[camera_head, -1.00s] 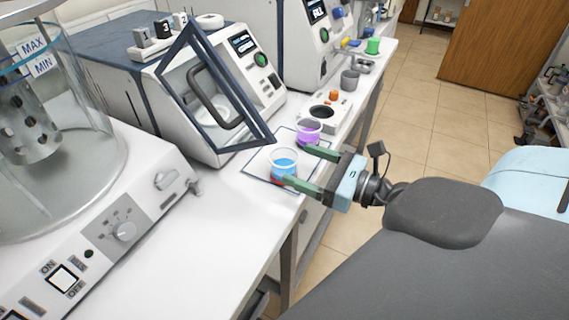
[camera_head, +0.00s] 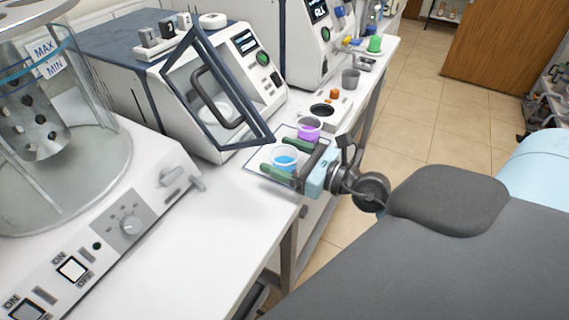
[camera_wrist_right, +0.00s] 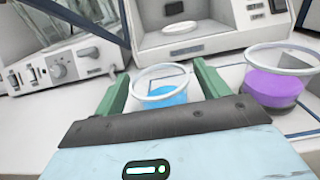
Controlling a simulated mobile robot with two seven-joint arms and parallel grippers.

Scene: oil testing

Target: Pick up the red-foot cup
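A clear cup with blue liquid (camera_head: 285,161) stands on a marked mat (camera_head: 255,163) on the white bench. Its foot is hidden now behind the near finger; it looks red in the earlier head view. My right gripper (camera_head: 277,156) is open, with one green finger on each side of this cup. In the right wrist view the cup (camera_wrist_right: 161,95) sits between the two fingers, with a narrow gap to each. A second cup with purple liquid (camera_head: 308,130) stands just beyond the far finger; in the wrist view it is at right (camera_wrist_right: 275,85). My left gripper is out of view.
An instrument with a tilted, framed glass door (camera_head: 215,100) stands close behind the cups. A glass bath with a control panel (camera_head: 125,225) is at left. A small white unit with a dark round opening (camera_head: 322,110) and a grey cup (camera_head: 350,78) are farther along the bench.

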